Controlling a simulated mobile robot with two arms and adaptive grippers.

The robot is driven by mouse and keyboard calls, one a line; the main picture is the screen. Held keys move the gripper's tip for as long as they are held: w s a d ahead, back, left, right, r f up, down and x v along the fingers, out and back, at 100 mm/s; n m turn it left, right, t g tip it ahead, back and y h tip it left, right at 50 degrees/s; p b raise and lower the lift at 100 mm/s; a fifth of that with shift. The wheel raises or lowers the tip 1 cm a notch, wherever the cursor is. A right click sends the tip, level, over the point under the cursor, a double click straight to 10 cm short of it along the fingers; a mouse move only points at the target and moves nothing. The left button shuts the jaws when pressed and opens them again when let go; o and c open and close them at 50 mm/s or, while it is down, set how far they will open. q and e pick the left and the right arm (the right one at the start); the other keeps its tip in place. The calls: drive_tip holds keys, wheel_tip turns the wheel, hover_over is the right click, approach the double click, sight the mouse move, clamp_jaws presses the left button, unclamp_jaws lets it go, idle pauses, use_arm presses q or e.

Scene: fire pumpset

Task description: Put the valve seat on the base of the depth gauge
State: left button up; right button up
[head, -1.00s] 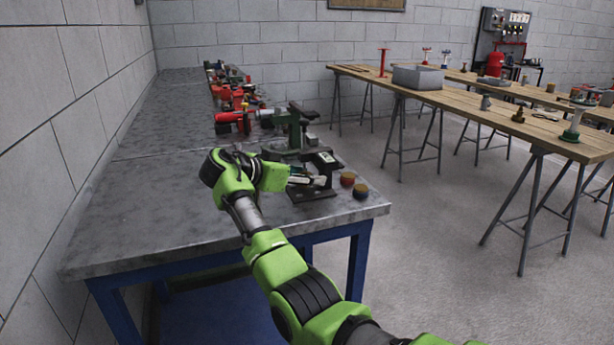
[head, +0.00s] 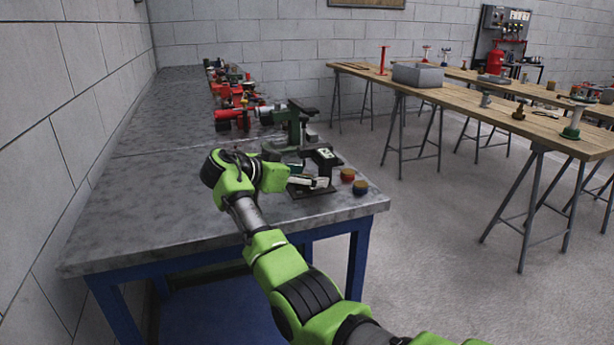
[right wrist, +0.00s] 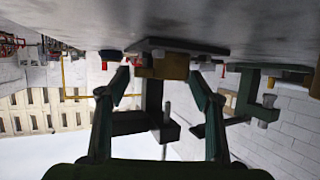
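The depth gauge (head: 323,158) stands near the workbench's right front corner, its dark base plate (head: 313,191) flat on the top. In the right wrist view the scene is upside down, and the gauge's base (right wrist: 205,47) is at the top. A short brass-coloured piece, which looks like the valve seat (right wrist: 171,67), sits against that base beside the gauge's column. My right gripper (right wrist: 160,78) is open, its fingers on either side of the brass piece; I cannot tell whether the nearer finger touches it. In the head view the right gripper (head: 303,181) partly hides the base. My left gripper is out of view.
A red piece (head: 347,175) and a blue piece (head: 361,187) with brass-coloured tops stand right of the gauge. A green stand (head: 292,125) is behind it, with red parts (head: 238,105) farther back. The bench's left front (head: 135,215) is clear.

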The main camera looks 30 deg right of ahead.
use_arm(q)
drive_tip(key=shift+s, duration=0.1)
use_arm(e)
drive_tip(key=shift+r+p, duration=0.45)
drive_tip(key=shift+r, duration=0.15)
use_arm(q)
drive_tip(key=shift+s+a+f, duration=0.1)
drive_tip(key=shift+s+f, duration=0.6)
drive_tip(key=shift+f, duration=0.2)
use_arm(e)
drive_tip(key=v, duration=1.2)
